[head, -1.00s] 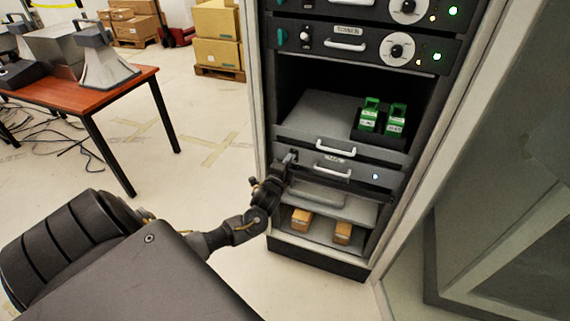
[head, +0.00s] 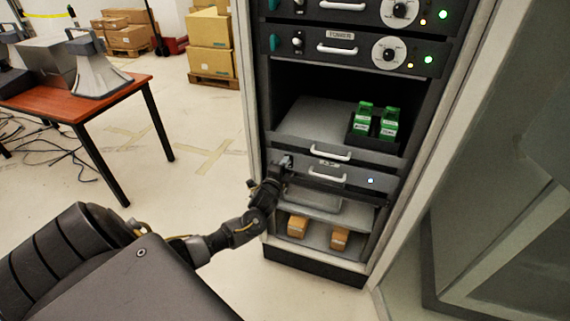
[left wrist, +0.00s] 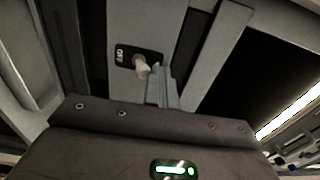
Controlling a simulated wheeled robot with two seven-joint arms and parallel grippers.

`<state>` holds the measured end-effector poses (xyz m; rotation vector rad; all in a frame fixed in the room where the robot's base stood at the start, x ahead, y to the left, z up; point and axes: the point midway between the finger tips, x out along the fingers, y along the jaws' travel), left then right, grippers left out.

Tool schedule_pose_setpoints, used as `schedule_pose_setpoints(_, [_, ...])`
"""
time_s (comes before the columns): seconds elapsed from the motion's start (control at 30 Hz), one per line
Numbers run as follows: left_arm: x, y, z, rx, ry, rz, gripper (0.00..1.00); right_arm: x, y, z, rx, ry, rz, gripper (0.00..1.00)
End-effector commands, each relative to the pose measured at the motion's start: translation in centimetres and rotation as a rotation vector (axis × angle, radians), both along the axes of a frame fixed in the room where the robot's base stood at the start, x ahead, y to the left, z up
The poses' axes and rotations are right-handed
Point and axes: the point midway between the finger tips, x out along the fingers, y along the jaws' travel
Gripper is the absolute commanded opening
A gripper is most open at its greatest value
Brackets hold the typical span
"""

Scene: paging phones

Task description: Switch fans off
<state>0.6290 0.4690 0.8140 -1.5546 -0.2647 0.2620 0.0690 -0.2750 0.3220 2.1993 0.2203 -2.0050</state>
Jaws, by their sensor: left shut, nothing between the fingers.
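The grey panel (head: 350,179) low in the rack has a white handle, a small label too blurred to read, and a lit bluish-white light (head: 370,181) at its right. My left gripper (head: 284,163) is at the left end of this panel, shut and empty. In the left wrist view, a pale toggle switch (left wrist: 141,67) sticks out of a dark plate with small white lettering. The shut fingers (left wrist: 165,74) are just right of the lever; I cannot tell whether they touch it. My right gripper is out of view.
Above is a shelf with green-topped devices (head: 375,122) in a dark holder, and panels with green lights and knobs (head: 388,54). Wooden blocks (head: 339,238) lie on the bottom shelf. A red-brown table (head: 118,90) with a grey horn stands left. The floor between is mostly open.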

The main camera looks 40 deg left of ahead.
Motion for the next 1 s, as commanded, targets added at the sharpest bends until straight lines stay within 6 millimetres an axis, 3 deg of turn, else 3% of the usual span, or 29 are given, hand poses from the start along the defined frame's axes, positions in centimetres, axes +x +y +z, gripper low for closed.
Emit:
schedule_pose_setpoints(0.37, [0.0,0.0,-1.4,-0.001,0.002,0.0,0.0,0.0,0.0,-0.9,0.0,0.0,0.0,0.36])
schedule_pose_setpoints(1.0, [-0.1,0.0,0.0,-0.001,0.002,0.001,0.0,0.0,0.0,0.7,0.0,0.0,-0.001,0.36])
